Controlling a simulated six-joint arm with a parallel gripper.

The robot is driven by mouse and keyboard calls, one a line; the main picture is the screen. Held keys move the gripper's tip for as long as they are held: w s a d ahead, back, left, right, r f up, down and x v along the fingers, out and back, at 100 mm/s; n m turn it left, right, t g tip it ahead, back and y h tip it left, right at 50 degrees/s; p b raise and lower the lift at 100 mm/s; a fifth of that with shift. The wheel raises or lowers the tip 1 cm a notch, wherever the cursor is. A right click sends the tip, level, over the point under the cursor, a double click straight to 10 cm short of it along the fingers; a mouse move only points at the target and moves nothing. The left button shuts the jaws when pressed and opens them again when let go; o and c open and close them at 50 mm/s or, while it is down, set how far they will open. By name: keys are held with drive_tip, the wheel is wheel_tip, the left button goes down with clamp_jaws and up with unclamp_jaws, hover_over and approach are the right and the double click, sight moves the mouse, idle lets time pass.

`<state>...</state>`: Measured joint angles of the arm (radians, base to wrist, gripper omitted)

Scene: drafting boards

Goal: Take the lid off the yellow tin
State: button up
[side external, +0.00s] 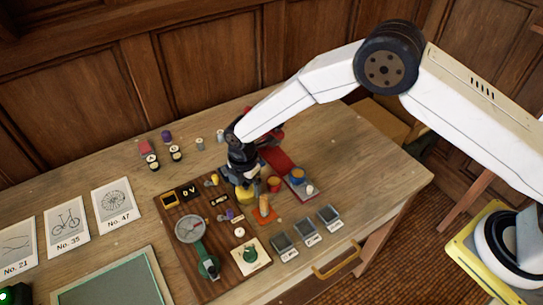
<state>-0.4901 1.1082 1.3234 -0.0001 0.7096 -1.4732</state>
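A small yellow tin (245,193) stands on the table at the right edge of the dark wooden board. My gripper (247,178) points down right over it, at or just above its top. The fingers are small and dark in this view, and they hide the tin's upper part. I cannot make out the lid or whether the fingers touch it. Whether they are open or shut does not show.
A red pot (274,184) and a blue pot with an orange-brown top (297,174) stand close on the right. Grey trays (282,241) line the front edge. The dark board (180,268) carries a round gauge (189,229). Picture cards (67,220) lie left.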

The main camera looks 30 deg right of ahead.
drive_tip(key=c, duration=1.1)
drive_tip(key=shift+s+f, duration=0.1)
drive_tip(key=shift+r, duration=0.65)
wheel_tip(320, 180, up, 2)
drive_tip(key=shift+r, duration=0.1)
drive_tip(key=s+d+r, duration=0.2)
drive_tip(key=s+r, duration=0.3)
drive_tip(key=s, duration=0.1)
drive_tip(key=s+d+r, duration=0.3)
drive_tip(key=s+r, duration=0.1)
drive_tip(key=s, duration=0.2)
drive_tip(key=shift+s+d+r, duration=0.3)
drive_tip(key=shift+s+r, duration=0.05)
